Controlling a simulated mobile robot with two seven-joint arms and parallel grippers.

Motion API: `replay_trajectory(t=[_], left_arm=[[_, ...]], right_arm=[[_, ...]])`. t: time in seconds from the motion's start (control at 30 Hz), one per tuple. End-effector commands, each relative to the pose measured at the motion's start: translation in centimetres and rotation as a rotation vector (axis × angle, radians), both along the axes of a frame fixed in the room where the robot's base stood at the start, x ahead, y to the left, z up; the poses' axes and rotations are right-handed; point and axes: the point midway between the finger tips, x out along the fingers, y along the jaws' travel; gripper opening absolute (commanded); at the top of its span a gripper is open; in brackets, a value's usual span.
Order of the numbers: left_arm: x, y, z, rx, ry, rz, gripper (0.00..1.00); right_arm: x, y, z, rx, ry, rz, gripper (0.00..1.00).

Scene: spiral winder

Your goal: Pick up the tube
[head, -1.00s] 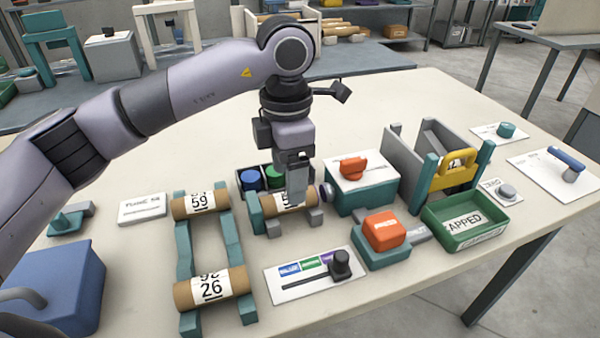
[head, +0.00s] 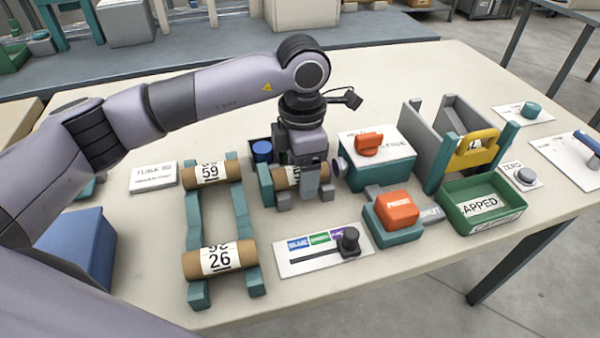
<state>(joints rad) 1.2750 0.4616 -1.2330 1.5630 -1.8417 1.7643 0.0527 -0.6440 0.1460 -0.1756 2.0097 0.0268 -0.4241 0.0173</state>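A brown cardboard tube (head: 284,181) lies in the grey and teal cradle of the winder, its white label partly covered. My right gripper is out of view.
Right of the cradle are a box with an orange knob (head: 368,145), an orange press button (head: 398,208), a yellow-handled gate (head: 476,150) and a green tray (head: 460,222). A slider panel (head: 298,262) lies in front. A blue block (head: 75,245) sits at left.

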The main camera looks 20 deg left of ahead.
Motion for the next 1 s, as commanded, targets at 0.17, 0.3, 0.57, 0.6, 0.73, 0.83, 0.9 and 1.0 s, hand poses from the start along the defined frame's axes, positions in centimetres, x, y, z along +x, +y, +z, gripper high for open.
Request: replay_trajectory(t=[0.17, 0.3, 0.57, 0.6, 0.73, 0.83, 0.9, 1.0], left_arm=[[0.0, 0.0, 0.0, 0.0, 0.0, 0.001, 0.26], [0.0, 0.0, 0.1, 0.0, 0.0, 0.001, 0.12], [0.0, 0.0, 0.3, 0.0, 0.0, 0.0, 0.12], [0.0, 0.0, 0.5, -0.001, -0.001, 0.0, 0.12], [0.1, 0.0, 1.7, -0.001, -0.004, 0.001, 0.12], [0.1, 0.0, 3.2, 0.0, -0.004, 0.0, 0.12], [0.1, 0.0, 4.5, -0.001, -0.004, 0.001, 0.12], [0.1, 0.0, 6.8, -0.001, -0.006, 0.001, 0.12]], right_arm=[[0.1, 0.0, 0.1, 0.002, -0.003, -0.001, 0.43], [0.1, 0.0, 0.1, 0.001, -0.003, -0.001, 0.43], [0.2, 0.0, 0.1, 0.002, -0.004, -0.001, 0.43], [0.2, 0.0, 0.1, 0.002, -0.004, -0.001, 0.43], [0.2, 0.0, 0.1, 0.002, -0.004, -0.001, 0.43], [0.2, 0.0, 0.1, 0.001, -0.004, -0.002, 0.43], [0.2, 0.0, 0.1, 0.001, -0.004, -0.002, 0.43], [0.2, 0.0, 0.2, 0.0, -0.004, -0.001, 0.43]])
